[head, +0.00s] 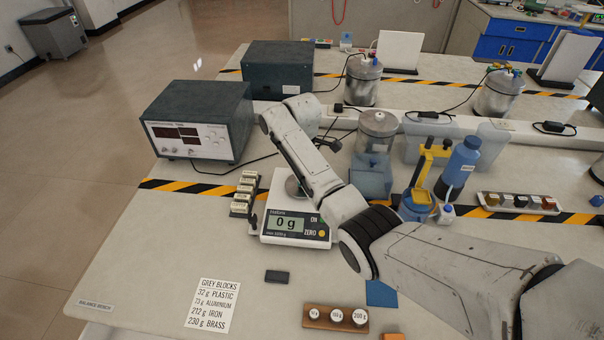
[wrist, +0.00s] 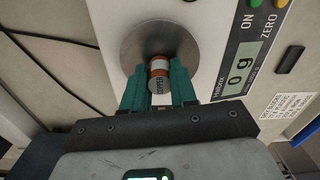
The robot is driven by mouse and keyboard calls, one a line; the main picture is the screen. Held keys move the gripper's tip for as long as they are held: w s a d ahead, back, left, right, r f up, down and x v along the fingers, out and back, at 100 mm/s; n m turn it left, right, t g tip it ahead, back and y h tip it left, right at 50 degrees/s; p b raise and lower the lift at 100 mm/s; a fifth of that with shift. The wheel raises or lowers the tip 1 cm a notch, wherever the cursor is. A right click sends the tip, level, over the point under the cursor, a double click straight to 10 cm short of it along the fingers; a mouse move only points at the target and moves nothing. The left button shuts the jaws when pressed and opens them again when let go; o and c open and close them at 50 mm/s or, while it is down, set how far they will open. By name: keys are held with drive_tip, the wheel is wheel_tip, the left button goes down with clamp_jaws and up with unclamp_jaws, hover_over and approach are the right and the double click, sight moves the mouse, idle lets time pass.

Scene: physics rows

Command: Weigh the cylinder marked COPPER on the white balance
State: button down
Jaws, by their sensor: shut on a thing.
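In the wrist view my gripper (wrist: 160,84) is shut on a small cylinder (wrist: 159,66) with a reddish-orange and pale band and a grey end marked COPPER. It holds the cylinder over the round steel pan (wrist: 134,48) of the white balance; I cannot tell whether the cylinder touches the pan. In the head view the white balance (head: 277,186) stands left of centre, its display (head: 286,224) reading 0 g. My arm covers part of the pan there, and the gripper and cylinder cannot be made out in that view.
Small labelled blocks (head: 244,194) stand left of the balance. A dark block (head: 277,277), a paper list (head: 213,305) and a wooden weight holder (head: 336,318) lie in front. A power supply (head: 197,122) stands behind.

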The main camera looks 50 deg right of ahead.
drive_tip(key=shift+f, duration=0.2)
drive_tip(key=c, duration=0.8)
unclamp_jaws()
drive_tip(key=shift+o, duration=0.2)
drive_tip(key=shift+o, duration=1.4)
wheel_tip(320, 180, up, 5)
drive_tip(key=p, duration=0.5)
drive_tip(key=shift+r, duration=0.2)
drive_tip(key=shift+r+p, duration=0.6)
drive_tip(key=shift+r, duration=0.7)
